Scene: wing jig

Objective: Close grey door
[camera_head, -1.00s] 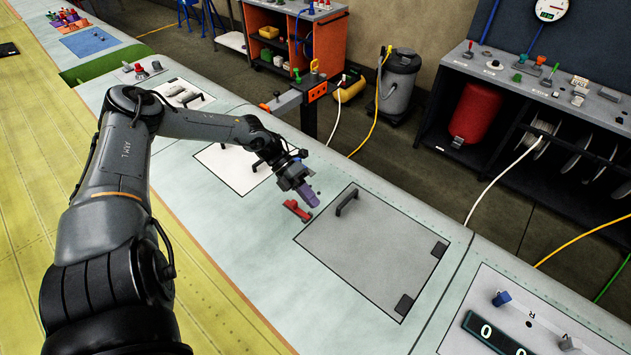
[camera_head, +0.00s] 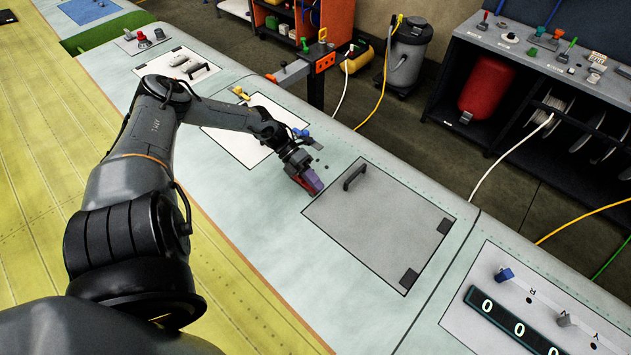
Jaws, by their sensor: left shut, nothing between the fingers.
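The grey door (camera_head: 380,228) lies flat in the pale green wing surface, right of centre. It has a black handle (camera_head: 354,177) near its far left corner and two black hinge squares (camera_head: 445,226) along its right side. My right gripper is out of view.
A white panel (camera_head: 235,143) lies beyond, partly behind my left arm, with a yellow piece (camera_head: 240,93) and a blue piece (camera_head: 301,132) near it. A panel with a counter (camera_head: 510,325) is at lower right. The surface around the grey door is clear.

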